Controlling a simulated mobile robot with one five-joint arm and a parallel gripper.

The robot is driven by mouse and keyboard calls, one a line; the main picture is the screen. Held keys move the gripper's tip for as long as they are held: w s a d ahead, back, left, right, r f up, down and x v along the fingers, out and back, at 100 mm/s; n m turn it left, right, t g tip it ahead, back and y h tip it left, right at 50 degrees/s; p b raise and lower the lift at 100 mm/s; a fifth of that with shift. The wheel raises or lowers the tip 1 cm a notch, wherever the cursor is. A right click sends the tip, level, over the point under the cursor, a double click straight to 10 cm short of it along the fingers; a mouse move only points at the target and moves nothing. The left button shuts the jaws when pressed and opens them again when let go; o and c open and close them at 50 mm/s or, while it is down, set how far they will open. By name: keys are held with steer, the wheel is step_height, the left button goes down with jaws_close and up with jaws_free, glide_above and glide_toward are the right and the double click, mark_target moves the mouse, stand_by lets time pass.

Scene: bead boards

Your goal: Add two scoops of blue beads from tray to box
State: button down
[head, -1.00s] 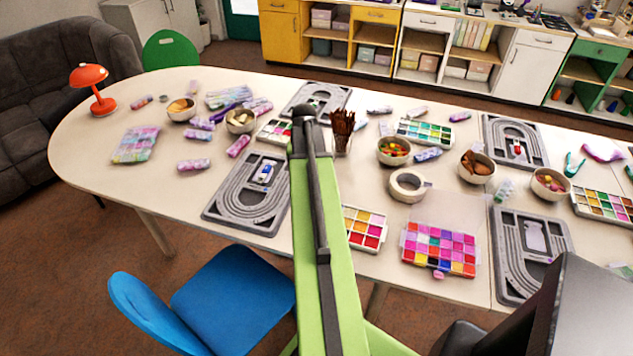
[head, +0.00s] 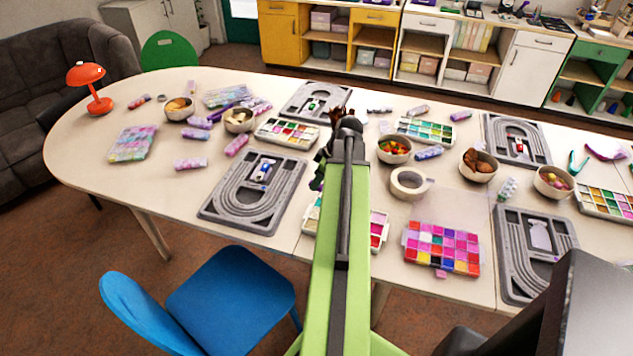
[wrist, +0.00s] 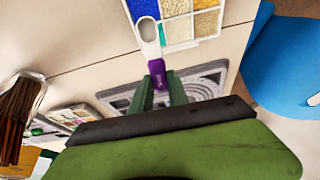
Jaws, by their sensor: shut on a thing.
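In the wrist view my gripper (wrist: 160,92) is shut on the purple handle of a scoop (wrist: 157,70). The scoop's pale oval head points up the picture, over the edge of the white bead tray (wrist: 224,18). I cannot tell what the scoop holds. Blue beads (wrist: 143,9) fill the tray's compartment beside the scoop head; yellow and pale beads fill others. In the head view my gripper (head: 322,165) is partly hidden by my arm, which also covers the tray's middle (head: 387,229). I cannot tell which thing is the box.
A grey bead board (wrist: 210,78) lies below the scoop; it also shows left of my arm in the head view (head: 212,207). Brushes (wrist: 14,115) stand close by.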

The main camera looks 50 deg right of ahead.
mark_target(322, 186)
steer(key=shift+s+d+f+t+y+b, duration=0.15)
steer(key=shift+s+f+t+b, duration=0.35)
steer(key=shift+b, duration=0.5)
steer(key=shift+s+d+f+t+y+b, duration=0.1)
steer(key=shift+s+f+t+y+b, duration=0.15)
steer(key=shift+f+t+b, duration=0.5)
steer(key=shift+s+f+b, duration=0.15)
steer(key=shift+f+b, duration=0.4)
steer(key=shift+b, duration=0.1)
steer(key=shift+s+f+b, duration=0.15)
steer(key=shift+f+b, duration=0.4)
steer(key=shift+b, duration=0.1)
